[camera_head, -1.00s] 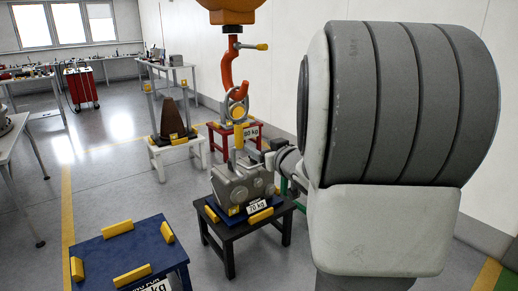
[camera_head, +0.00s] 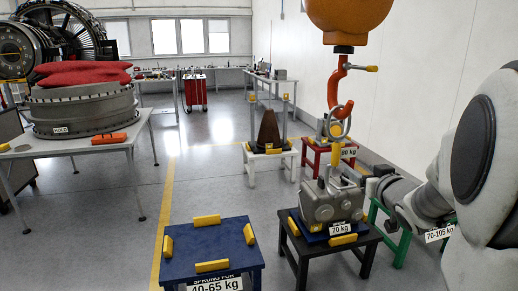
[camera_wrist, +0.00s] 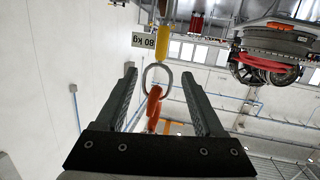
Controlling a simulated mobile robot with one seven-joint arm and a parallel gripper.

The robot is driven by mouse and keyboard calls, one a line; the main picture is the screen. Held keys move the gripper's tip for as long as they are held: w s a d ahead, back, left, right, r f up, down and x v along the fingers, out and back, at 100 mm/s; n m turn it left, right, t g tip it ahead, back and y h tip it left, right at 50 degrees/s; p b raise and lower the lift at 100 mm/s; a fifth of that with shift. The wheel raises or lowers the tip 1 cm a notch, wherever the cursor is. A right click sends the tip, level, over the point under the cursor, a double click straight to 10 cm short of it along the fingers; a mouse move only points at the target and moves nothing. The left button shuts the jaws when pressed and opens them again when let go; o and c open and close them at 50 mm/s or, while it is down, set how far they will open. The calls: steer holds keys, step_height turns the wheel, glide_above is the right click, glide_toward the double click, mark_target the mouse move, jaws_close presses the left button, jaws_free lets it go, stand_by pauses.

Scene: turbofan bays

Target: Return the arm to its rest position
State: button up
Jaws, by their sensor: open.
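My arm comes in from the right in the head view, and its wrist is beside the grey gear casing (camera_head: 325,203). My gripper (camera_wrist: 159,74) is open in the wrist view, with nothing clamped between its two dark fingers. A metal ring (camera_head: 339,122) and red-orange hook (camera_head: 334,88) hang above the casing in the head view. In the wrist view the ring (camera_wrist: 147,80) and hook (camera_wrist: 154,105) appear in the gap between the fingers, seemingly beyond them. The fingertips are hard to make out in the head view.
The casing sits on a black stand (camera_head: 312,251) marked 70 kg. The orange hoist (camera_head: 347,20) hangs above. A blue stand (camera_head: 215,245) with yellow blocks is empty at front. A green stand (camera_head: 388,238) is close under my wrist. Open floor lies left of centre.

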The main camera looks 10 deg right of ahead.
steer(key=s+a+f+g, duration=0.1)
steer(key=s+a+g, duration=0.2)
steer(key=s+a, duration=0.4)
steer(key=s+a+f+g+y, duration=0.1)
steer(key=s+a+f+g, duration=0.1)
steer(key=s+a, duration=0.6)
steer(key=s+a+f+n+g+y, duration=0.1)
steer(key=s+a+f+g, duration=0.1)
steer(key=s+a+g, duration=0.3)
steer(key=s+a, duration=0.3)
steer(key=s, duration=0.3)
steer(key=shift+s, duration=0.4)
steer(key=shift+d, duration=0.1)
steer(key=shift+c, duration=0.2)
